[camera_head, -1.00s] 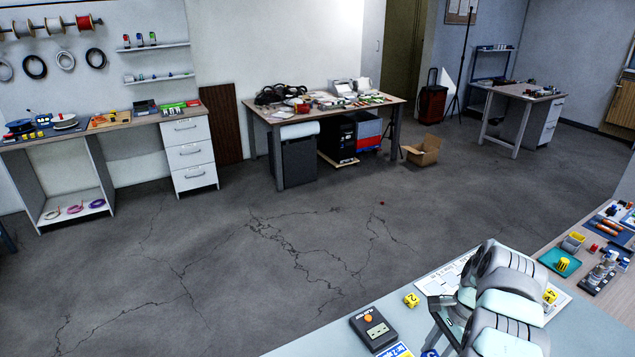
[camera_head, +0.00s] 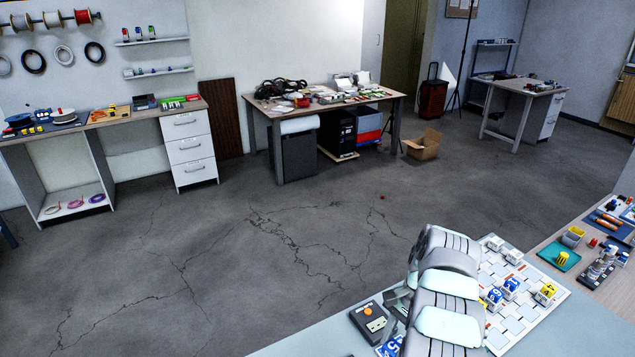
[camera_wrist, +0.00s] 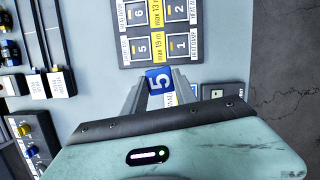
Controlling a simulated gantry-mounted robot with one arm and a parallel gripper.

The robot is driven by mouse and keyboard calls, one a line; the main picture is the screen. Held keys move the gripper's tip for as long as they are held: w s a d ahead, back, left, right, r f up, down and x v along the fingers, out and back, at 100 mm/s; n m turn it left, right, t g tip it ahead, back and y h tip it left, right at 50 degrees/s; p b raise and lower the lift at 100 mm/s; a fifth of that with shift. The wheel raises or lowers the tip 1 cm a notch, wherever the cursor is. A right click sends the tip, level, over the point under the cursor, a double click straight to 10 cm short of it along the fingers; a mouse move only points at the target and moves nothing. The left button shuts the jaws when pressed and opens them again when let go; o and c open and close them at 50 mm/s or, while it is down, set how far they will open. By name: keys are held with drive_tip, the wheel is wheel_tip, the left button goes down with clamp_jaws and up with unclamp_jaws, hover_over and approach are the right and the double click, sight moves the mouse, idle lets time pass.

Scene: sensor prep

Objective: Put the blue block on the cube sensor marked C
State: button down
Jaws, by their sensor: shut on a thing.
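The block is over a pale surface beside a dark panel (camera_wrist: 119,38) with yellow strips and numbered cells. In the head view, my arm hides most of my gripper. A blue face with white figures (camera_head: 391,346) shows low at its left; I cannot tell if it is the held block. I cannot make out a letter C on any cube in view.
A white gridded mat (camera_head: 523,309) holds cubes with blue and yellow faces, such as a yellow-faced one (camera_head: 545,294). A dark box with an orange button (camera_head: 371,320) stands left of my arm. A teal tray (camera_head: 558,260) is at the right. White modules with cables (camera_wrist: 60,82) are left in the wrist view.

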drive_tip(key=s+a+f+n+g+h+p, duration=0.1)
drive_tip(key=s+a+n+h, duration=0.15)
drive_tip(key=a+n, duration=1.2)
drive_tip(key=a+r+m+p, duration=0.3)
drive_tip(key=r+m+p, duration=0.1)
drive_tip(key=r+p, duration=1.8)
drive_tip(key=shift+a+r+p, duration=0.2)
drive_tip(key=shift+r+p, duration=0.05)
drive_tip(key=shift+p, duration=0.15)
drive_tip(key=shift+s+f, duration=0.15)
drive_tip(key=shift+d, duration=0.1)
